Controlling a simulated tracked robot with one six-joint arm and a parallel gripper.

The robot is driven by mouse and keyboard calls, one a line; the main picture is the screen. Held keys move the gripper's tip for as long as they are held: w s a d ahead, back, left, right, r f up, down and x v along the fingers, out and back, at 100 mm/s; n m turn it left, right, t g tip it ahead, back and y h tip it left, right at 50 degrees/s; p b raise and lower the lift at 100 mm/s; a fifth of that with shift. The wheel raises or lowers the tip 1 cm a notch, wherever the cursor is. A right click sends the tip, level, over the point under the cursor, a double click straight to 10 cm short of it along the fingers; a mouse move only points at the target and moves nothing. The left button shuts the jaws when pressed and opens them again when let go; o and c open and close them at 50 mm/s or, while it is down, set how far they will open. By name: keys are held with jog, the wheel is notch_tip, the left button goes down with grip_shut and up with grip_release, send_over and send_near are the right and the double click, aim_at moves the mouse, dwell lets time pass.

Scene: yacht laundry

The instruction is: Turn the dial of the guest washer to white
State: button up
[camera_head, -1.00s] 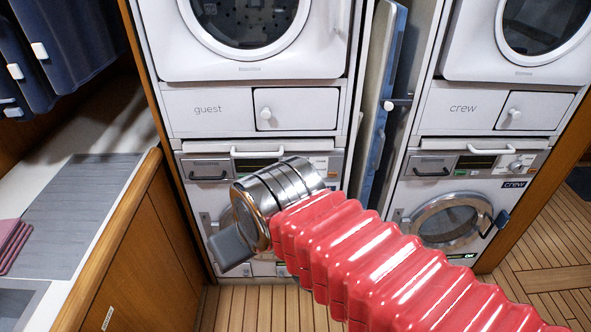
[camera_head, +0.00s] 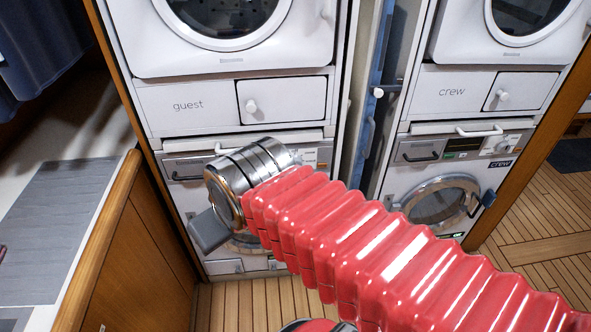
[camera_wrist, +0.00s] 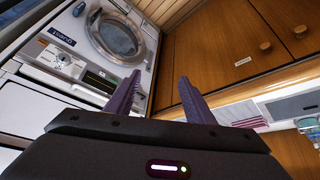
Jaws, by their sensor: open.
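The guest washer (camera_head: 201,205) is the lower white machine in the left column, below the drawer marked "guest". In the head view my arm covers the middle of its front and its dial cannot be made out. The wrist view shows a white washer front tilted, with its dial (camera_wrist: 62,58), a dark label and a round glass door (camera_wrist: 117,36). Which colour the dial points to is too small to tell. My gripper (camera_wrist: 160,80) is open and empty, apart from the dial, which lies left of its fingers. In the head view my gripper (camera_head: 209,230) shows only partly.
The crew washer (camera_head: 402,185) stands in the right column. Dryers (camera_head: 235,62) sit above both drawers. A wooden cabinet with a counter (camera_head: 130,250) is close on the left. A blue board (camera_head: 378,92) stands between the columns. Wooden floor (camera_head: 535,215) is free at right.

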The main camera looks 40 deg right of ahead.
jog(key=shift+o, duration=0.5)
jog(key=w+d+f+n+t, duration=0.1)
jog(key=w+d+f+n, duration=0.1)
jog(key=w, duration=0.4)
jog(key=w+d+f+n+t+h, duration=0.1)
jog(key=w+d+f+n, duration=0.2)
jog(key=w+d, duration=0.3)
jog(key=shift+w+f+n+t+h, duration=0.2)
jog(key=shift+w+n+t+h, duration=0.15)
jog(key=shift+w, duration=0.25)
jog(key=w+d+f+n+t+h, duration=0.2)
jog(key=w+d+f+n+t, duration=0.1)
jog(key=w+d+f+n, duration=0.5)
jog(key=s+d+f+n+t+h, duration=0.2)
jog(key=d+f+n, duration=0.35)
jog(key=d, duration=0.45)
jog(key=s+d+f+n+t+h, duration=0.1)
jog(key=s+d+f+n+h, duration=0.2)
jog(key=s, duration=0.5)
jog(key=shift+d+f+n+t+h, duration=0.35)
jog(key=shift+d+f+n, duration=0.05)
jog(key=shift+f+n, duration=0.5)
jog(key=shift+w, duration=0.15)
jog(key=x, duration=1.3)
jog(key=shift+w, duration=0.3)
jog(key=shift+d, duration=0.15)
jog(key=shift+c, duration=0.2)
